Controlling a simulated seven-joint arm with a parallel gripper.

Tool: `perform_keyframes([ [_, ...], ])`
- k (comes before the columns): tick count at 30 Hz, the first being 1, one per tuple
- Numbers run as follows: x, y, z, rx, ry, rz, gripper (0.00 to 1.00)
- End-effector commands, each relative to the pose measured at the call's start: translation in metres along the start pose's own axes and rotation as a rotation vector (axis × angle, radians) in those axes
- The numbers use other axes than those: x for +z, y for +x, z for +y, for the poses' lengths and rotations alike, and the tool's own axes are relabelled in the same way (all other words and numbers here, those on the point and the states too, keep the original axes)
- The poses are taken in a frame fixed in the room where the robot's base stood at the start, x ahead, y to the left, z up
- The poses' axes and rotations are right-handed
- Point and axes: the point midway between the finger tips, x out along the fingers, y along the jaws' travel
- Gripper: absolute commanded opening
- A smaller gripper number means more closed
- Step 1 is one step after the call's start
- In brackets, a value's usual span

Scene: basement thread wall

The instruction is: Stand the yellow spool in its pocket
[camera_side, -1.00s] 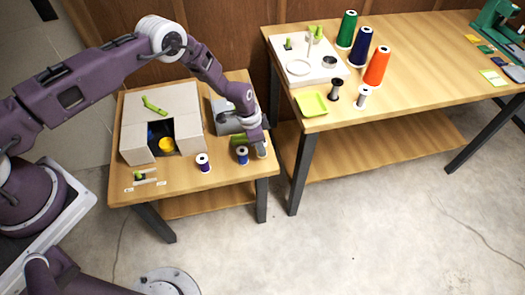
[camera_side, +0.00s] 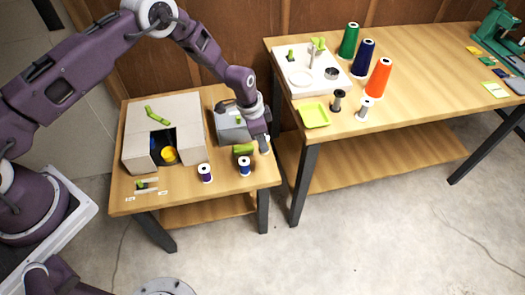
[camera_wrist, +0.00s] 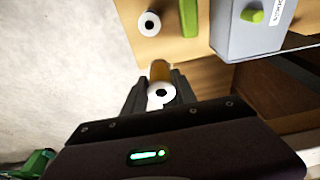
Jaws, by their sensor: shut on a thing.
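My gripper (camera_wrist: 160,95) is shut on a spool with a white flange (camera_wrist: 161,93) and amber-yellow thread (camera_wrist: 160,72). In the side view my gripper (camera_side: 264,143) is above the right edge of the small table, and the held spool is mostly hidden. A bright yellow round thing (camera_side: 169,154) shows inside the pale box (camera_side: 186,108); I cannot tell whether it is a spool. I cannot make out which place is the pocket.
Two blue-purple spools (camera_side: 205,173) (camera_side: 244,166) stand at the small table's front, the right one by a green block (camera_side: 243,150). A grey machine (camera_side: 232,125) stands behind. The larger table (camera_side: 430,100) holds cones, spools and a yellow-green tray (camera_side: 315,115).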

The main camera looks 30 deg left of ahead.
Motion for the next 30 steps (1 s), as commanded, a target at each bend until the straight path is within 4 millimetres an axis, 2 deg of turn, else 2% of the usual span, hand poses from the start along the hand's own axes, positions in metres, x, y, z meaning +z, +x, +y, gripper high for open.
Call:
perform_keyframes([
  [1, -0.003, -0.011, -0.001, -0.002, -0.001, 0.003, 0.1],
  [5, -0.007, -0.034, 0.0, -0.001, 0.0, 0.002, 0.1],
  [14, 0.044, -0.038, -0.043, -0.026, -0.091, -0.014, 0.1],
  [17, 0.071, -0.042, -0.062, -0.039, -0.137, -0.019, 0.1],
  [20, 0.109, -0.048, -0.083, -0.053, -0.197, -0.025, 0.1],
  [24, 0.175, -0.06, -0.107, -0.072, -0.302, -0.029, 0.1],
  [27, 0.218, -0.07, -0.115, -0.083, -0.372, -0.025, 0.1],
  [30, 0.25, -0.079, -0.118, -0.091, -0.424, -0.019, 0.1],
])
